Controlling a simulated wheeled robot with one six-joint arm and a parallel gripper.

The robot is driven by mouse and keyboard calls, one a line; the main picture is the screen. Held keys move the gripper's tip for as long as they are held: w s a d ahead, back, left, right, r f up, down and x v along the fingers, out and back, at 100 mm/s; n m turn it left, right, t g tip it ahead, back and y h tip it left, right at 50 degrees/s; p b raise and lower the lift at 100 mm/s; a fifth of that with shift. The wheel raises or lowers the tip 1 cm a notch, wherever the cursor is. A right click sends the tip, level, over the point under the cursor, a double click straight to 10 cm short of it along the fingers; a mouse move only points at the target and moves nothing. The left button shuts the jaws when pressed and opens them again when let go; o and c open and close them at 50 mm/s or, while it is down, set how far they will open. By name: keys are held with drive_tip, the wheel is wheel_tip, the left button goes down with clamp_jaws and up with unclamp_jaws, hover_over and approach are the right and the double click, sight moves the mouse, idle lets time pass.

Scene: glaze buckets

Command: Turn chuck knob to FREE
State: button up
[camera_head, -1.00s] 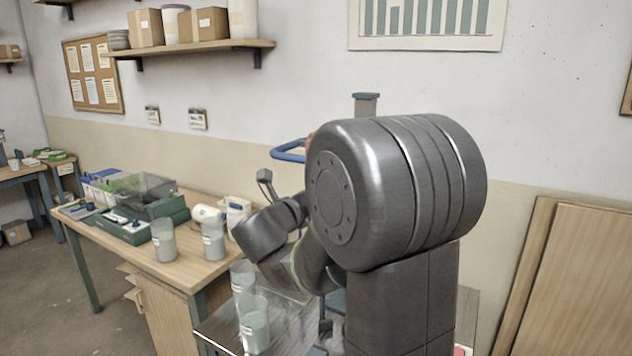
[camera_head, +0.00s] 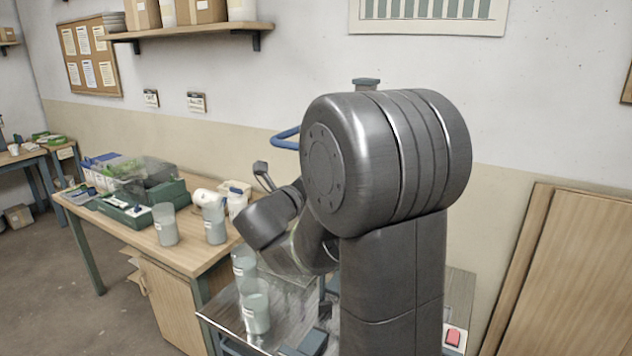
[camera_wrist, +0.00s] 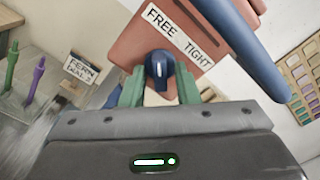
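The chuck knob (camera_wrist: 158,68) is dark blue with a short white mark that runs nearly upright in the wrist view. It sits at the lower edge of a red-brown block (camera_wrist: 128,48). A tilted white label (camera_wrist: 178,35) on the block reads FREE at its upper left and TIGHT at its lower right. My gripper (camera_wrist: 159,84) has one green finger on each side of the knob. The fingers stand apart with a narrow gap seeming to show beside the knob; I cannot see firm contact. In the head view my arm hides the knob and the fingers.
A thick blue bar (camera_wrist: 245,45) passes close on the right of the block. In the head view, jars stand on the wooden bench (camera_head: 190,259) and more jars (camera_head: 255,308) on a metal-topped table near my arm. A red button (camera_head: 453,337) is at the lower right.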

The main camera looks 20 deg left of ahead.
drive_tip(key=shift+o, duration=0.3)
drive_tip(key=s+a+b, duration=0.1)
drive_tip(key=s+b, duration=0.1)
drive_tip(key=s, duration=1.1)
drive_tip(key=shift+s, duration=0.4)
drive_tip(key=w+d+p, duration=0.1)
drive_tip(key=w+p, duration=0.1)
drive_tip(key=w, duration=1.1)
drive_tip(key=shift+w, duration=0.4)
